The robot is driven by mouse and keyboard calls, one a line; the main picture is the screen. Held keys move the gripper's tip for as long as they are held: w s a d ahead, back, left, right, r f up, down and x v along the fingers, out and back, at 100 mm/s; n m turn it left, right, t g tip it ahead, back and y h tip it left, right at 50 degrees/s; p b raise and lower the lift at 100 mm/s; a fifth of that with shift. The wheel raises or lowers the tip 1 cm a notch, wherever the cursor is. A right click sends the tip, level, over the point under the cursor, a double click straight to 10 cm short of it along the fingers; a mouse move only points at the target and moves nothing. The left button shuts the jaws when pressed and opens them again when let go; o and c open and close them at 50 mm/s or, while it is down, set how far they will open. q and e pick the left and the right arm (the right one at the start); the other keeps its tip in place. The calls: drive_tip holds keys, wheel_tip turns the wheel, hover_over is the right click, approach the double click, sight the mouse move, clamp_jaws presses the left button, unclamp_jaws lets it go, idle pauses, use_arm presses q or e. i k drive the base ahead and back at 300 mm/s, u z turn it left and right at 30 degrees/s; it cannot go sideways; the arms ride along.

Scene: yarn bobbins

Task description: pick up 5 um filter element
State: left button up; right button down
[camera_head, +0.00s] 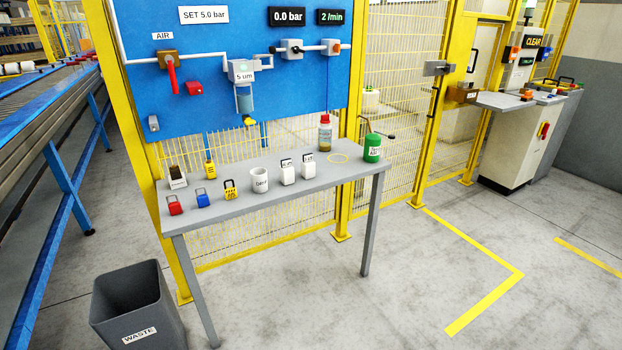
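Neither of my grippers is in view.
A waste bin (135,300) stands at front left. The floor right of the table is clear.

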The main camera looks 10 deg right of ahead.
sight(308, 165)
drive_tip(key=z, duration=1.3)
drive_tip(key=i, duration=0.9)
drive_tip(key=z, duration=0.6)
drive_tip(key=i, duration=1)
drive_tip(key=u, duration=0.7)
drive_tip(key=i, duration=0.85)
drive_tip(key=u, duration=0.95)
drive_tip(key=i, duration=0.25)
drive_tip(key=u, duration=0.25)
